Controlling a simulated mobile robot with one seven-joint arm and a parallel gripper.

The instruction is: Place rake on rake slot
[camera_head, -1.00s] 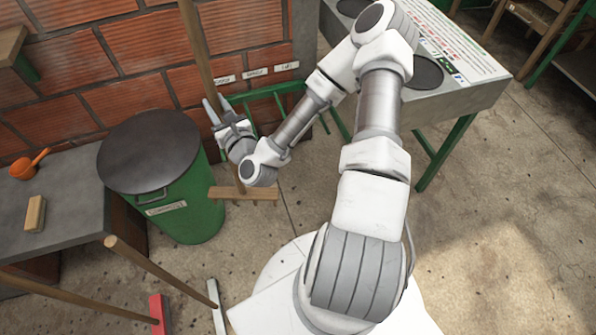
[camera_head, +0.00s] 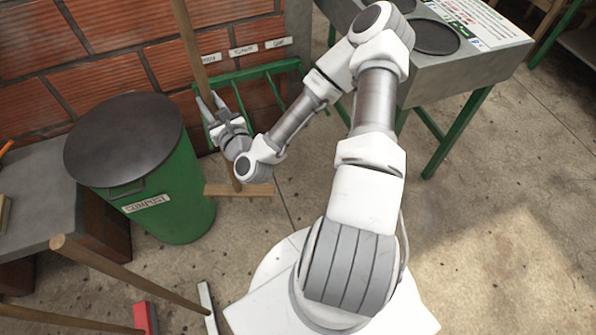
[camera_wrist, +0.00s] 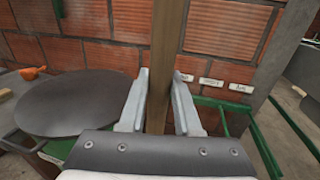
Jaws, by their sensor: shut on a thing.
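The rake (camera_head: 186,38) is upright, a long wooden pole with a wooden crosspiece (camera_head: 250,190) low near the floor. My gripper (camera_head: 209,102) is shut on its pole; in the wrist view the pole (camera_wrist: 168,30) runs between the two fingers (camera_wrist: 160,80). The green rack (camera_head: 262,73) stands against the brick wall, behind and right of the pole. Labels (camera_head: 243,50) hang on the wall above it, too small to read surely. The rack also shows in the wrist view (camera_wrist: 215,103). The pole stands in front of the rack's left end; I cannot tell whether they touch.
A green bin with a dark lid (camera_head: 125,140) stands close left of the rake. A grey counter (camera_head: 470,75) on green legs is at the right. Two wooden poles lean at lower left, with a red head (camera_head: 146,318) and a pale head (camera_head: 207,305). Floor at right is clear.

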